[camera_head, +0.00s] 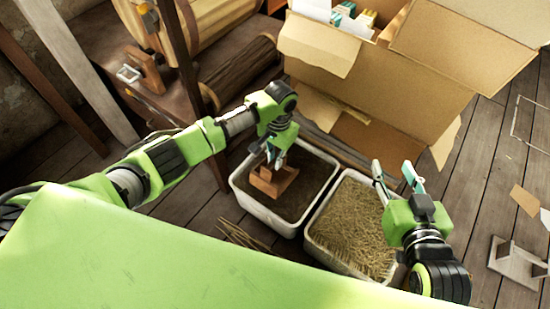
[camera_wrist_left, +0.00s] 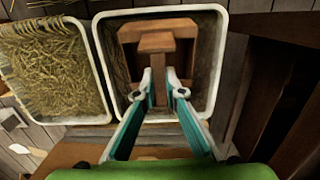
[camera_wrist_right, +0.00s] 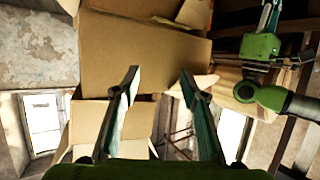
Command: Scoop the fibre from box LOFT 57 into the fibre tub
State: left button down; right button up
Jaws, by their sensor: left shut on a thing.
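My left gripper (camera_head: 273,150) is shut on the handle of a wooden scoop (camera_head: 273,186). The scoop is inside the left white-rimmed tub (camera_head: 236,184), which has a dark bottom; the left wrist view shows the scoop (camera_wrist_left: 157,42) from above. I cannot tell whether the scoop touches the bottom or holds fibre. Beside it, a second white tub (camera_head: 312,222) is full of straw-like fibre (camera_head: 348,224). My right gripper (camera_head: 398,176) is open and empty above the far right side of that tub. A large open cardboard box (camera_head: 375,92) stands behind; no LOFT 57 lettering is readable.
Small cartons and white sheets (camera_head: 345,15) show in the cardboard box, whose flaps spread outward. A log (camera_head: 238,70) and a wooden barrel (camera_head: 205,25) lie at the back left. Dark posts stand at left. Loose straw (camera_head: 242,236) and a grey bracket (camera_head: 516,260) lie on the plank floor.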

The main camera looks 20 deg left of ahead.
pick_arm(q)
jog(key=shift+s+a+r+t+p, duration=0.15)
jog(key=shift+s+r+t+p, duration=0.3)
jog(key=shift+p, duration=0.35)
jog(key=shift+s+a+r+t+h+p, duration=0.2)
jog(key=shift+s+r+t+h+p, duration=0.2)
jog(key=shift+s+r+t+p, duration=0.35)
jog(key=shift+w, duration=0.1)
pick_arm(e)
jog(key=s+d+f+g+h, duration=0.1)
jog(key=s+f+g, duration=0.3)
jog(key=s, duration=0.4)
jog(key=s+d+f+g+h, duration=0.1)
jog(key=s+d+f+g, duration=0.3)
jog(key=s+f, duration=0.3)
jog(key=shift+s+d+m+g+h, duration=0.35)
jog(key=shift+s+g, duration=0.3)
jog(key=shift+g, duration=0.15)
jog(key=shift+f, duration=0.1)
